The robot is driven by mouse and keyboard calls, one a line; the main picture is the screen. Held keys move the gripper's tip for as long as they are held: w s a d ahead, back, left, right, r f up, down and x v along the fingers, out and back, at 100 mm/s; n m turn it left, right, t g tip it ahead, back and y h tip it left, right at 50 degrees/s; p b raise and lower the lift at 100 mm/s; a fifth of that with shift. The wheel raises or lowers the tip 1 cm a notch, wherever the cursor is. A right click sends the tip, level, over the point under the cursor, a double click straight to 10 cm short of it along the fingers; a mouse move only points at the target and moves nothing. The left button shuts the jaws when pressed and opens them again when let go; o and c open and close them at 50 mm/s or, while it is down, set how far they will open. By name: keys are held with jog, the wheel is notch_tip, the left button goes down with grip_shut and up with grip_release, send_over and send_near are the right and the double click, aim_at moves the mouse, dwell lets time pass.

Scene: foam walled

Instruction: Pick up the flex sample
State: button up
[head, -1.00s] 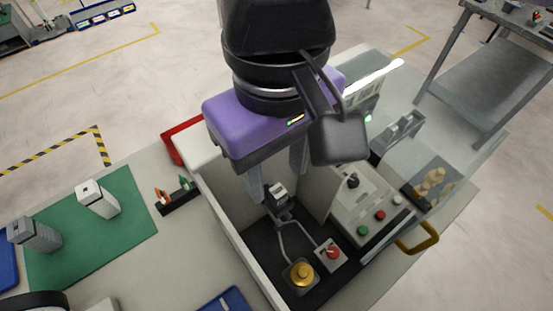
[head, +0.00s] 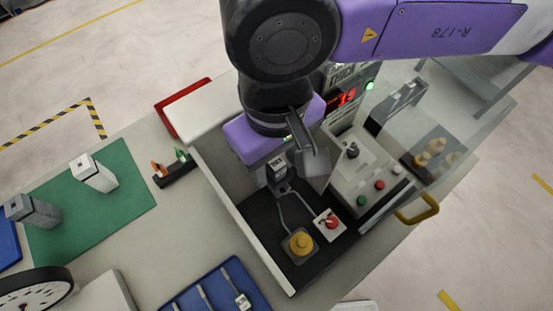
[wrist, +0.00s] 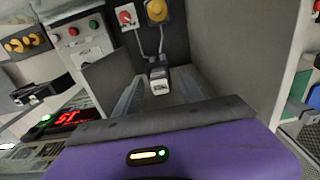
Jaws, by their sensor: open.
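A small grey block with a pale, marked top (wrist: 160,85), likely the flex sample, stands inside a walled bay (head: 245,225) with a dark floor. It also shows in the head view (head: 278,166), just below my gripper body and partly hidden. My gripper (wrist: 160,78) points down into the bay. Its two fingers are apart, one on each side of the block in the wrist view, with nothing held. Whether the fingertips are level with the block cannot be told. Similar blocks, one white (head: 95,174) and one grey (head: 34,212), stand on a green mat (head: 125,200).
The bay's pale wall (head: 225,205) is close to my gripper. A yellow button (head: 300,243) and a red knob (head: 330,224) with cables share the bay floor. A control box (head: 365,180) and a clear panel stand to the right. A blue tray (head: 225,285) lies in front.

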aim_at(277, 163)
jog(key=shift+f, duration=0.1)
grip_shut()
dwell(0.3)
notch_tip(277, 163, up, 20)
jog(key=b, duration=0.2)
jog(key=shift+b, duration=0.3)
